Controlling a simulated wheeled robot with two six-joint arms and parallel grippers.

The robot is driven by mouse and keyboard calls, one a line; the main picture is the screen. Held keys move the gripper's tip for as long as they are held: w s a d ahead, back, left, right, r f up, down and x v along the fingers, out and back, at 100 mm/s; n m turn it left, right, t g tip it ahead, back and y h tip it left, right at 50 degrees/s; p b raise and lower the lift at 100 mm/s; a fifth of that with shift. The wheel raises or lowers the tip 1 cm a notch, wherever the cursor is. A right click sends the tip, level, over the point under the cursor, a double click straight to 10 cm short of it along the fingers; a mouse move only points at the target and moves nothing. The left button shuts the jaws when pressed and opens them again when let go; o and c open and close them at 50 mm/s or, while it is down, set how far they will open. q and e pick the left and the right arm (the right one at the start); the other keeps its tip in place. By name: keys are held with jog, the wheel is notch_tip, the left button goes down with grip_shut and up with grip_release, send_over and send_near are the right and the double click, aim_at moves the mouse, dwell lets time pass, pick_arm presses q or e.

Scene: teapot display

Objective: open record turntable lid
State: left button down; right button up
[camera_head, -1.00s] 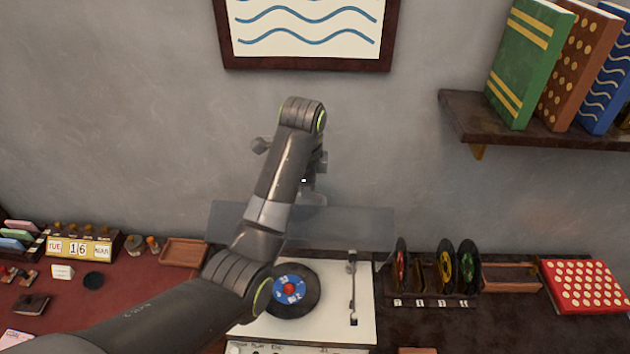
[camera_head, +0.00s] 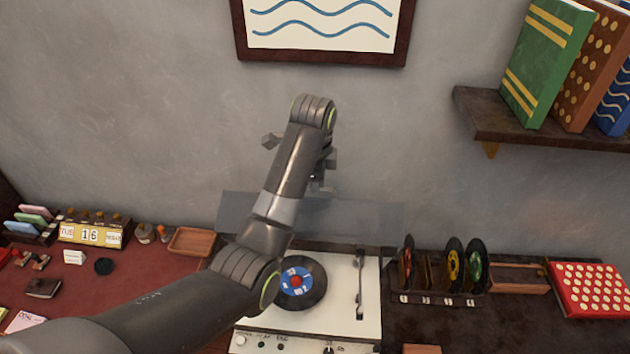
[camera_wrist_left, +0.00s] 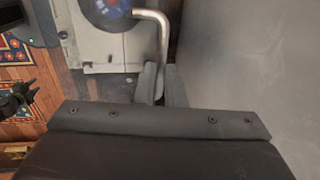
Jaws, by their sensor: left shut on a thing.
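The record turntable (camera_head: 368,325) stands on the table, cream-topped, with a blue-labelled black record (camera_head: 314,292) on its platter and a silver tonearm (camera_head: 360,290) on the right. Its smoky see-through lid (camera_head: 375,216) is raised at the back, by the wall. My left gripper (camera_head: 322,184) is above the lid, mostly hidden behind my own arm. In the left wrist view its fingers (camera_wrist_left: 161,82) are shut on a bent metal bar (camera_wrist_left: 163,40), which looks like the lid's handle. The record also shows there (camera_wrist_left: 107,12). My right gripper cannot be made out.
Upright records (camera_head: 453,265) in a rack and a wooden tray (camera_head: 515,279) stand right of the turntable. A small tray (camera_head: 190,241) and a calendar (camera_head: 90,234) are on the left. A wall shelf (camera_head: 530,128) with books juts out upper right. The wall is close behind.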

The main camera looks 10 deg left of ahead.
pick_arm(q)
jog(key=w+b, duration=0.2)
jog(key=w, duration=0.8)
jog(key=shift+r, duration=0.25)
jog(key=c, duration=1.8)
grip_release()
jog(key=shift+d, duration=0.1)
